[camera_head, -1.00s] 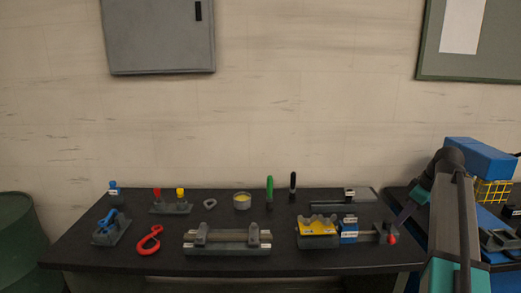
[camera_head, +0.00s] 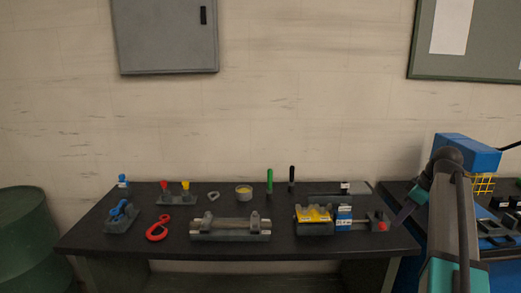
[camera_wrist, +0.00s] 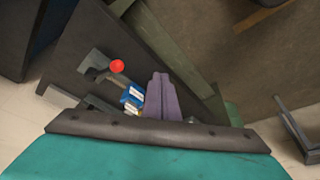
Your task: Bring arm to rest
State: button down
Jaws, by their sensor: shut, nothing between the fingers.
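My arm (camera_head: 452,230) rises at the right of the head view and bends at a dark joint. A red knob (camera_wrist: 117,66) and a blue block with a white label (camera_wrist: 132,96) lie just left of the fingers in that view. I cannot tell the fingers' height above the table.
The table bears a yellow-topped fixture (camera_head: 313,214), a grey fixture (camera_head: 230,235), a red hook (camera_head: 158,229), a blue clamp (camera_head: 121,213), a green-handled tool (camera_head: 269,181) and a cup (camera_head: 243,192). A blue box (camera_head: 468,151) stands on the right-hand bench. A green bin (camera_head: 30,235) stands left.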

jog(key=s+a+f+n+g, duration=0.1)
jog(key=a+f+g, duration=0.1)
jog(key=a+f, duration=0.55)
jog(key=s+a+f+g+y, duration=0.1)
jog(key=a+f, duration=0.3)
jog(key=f, duration=0.7)
jog(key=s+a+f+n+g, duration=0.1)
jog(key=a+f+g, duration=0.1)
jog(key=a+f, duration=0.6)
jog(key=s+a+f+g, duration=0.1)
jog(key=s+a+f, duration=0.1)
jog(key=s+f, duration=0.3)
jog(key=s+a+f+m+g, duration=0.1)
jog(key=s+a+f, duration=0.15)
jog(key=f, duration=0.45)
jog(key=s+a+f+g, duration=0.1)
jog(key=s+a+f, duration=0.1)
jog(key=s+f, duration=0.35)
jog(key=s+f+m+h, duration=0.1)
jog(key=s+f+m, duration=0.2)
jog(key=s+f, duration=0.2)
jog(key=s+a+f+m+h, duration=0.1)
jog(key=s+f+m, duration=0.2)
jog(key=s, duration=0.9)
jog(key=s+a+f+m+h, duration=0.1)
jog(key=s+f+m, duration=0.2)
jog(key=s+f, duration=0.5)
jog(key=shift+s+a+g+h, duration=0.15)
jog(key=shift+g+h, duration=0.15)
jog(key=shift+g, duration=0.1)
